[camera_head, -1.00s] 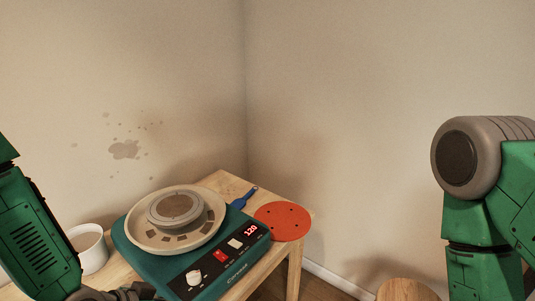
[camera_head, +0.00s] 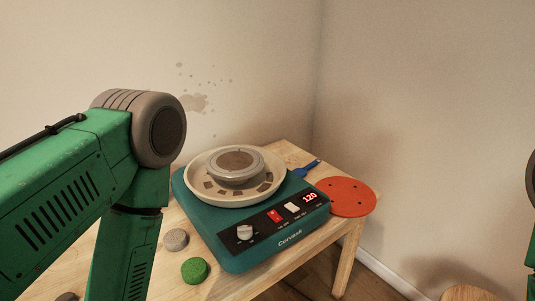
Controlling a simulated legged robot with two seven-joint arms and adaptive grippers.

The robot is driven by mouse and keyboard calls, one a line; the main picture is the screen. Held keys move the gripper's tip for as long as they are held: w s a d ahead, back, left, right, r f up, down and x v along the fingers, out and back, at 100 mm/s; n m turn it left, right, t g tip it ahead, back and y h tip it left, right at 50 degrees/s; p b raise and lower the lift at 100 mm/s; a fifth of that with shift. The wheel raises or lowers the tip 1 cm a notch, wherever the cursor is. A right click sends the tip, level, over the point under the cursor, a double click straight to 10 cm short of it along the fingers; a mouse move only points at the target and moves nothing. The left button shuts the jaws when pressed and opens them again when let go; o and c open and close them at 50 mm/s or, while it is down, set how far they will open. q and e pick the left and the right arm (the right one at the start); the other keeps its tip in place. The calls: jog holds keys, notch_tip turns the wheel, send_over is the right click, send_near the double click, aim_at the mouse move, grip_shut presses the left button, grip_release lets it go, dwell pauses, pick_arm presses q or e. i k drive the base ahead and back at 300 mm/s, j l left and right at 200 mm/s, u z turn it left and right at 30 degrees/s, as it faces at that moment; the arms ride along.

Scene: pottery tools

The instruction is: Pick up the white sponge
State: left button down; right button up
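A pale grey-white round piece (camera_head: 175,240), which looks like the white sponge, lies on the wooden table left of the pottery wheel. A green round sponge (camera_head: 194,270) lies just in front of it, to the right. My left arm stands across the left side of the view, just left of the pale piece. Neither gripper is in view, so I cannot see whether they are open or shut. Only a sliver of my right arm shows at the right edge.
The teal pottery wheel (camera_head: 222,228) carries a pale basin (camera_head: 203,191) with a round wheel head (camera_head: 236,163). An orange disc (camera_head: 345,196) and a blue-handled tool (camera_head: 309,166) lie right of it on the table (camera_head: 289,153). A brown round thing (camera_head: 466,293) stands lower right.

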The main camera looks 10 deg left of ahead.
aim_at(175, 240)
jog(key=u, duration=1.2)
jog(key=l+z, duration=0.4)
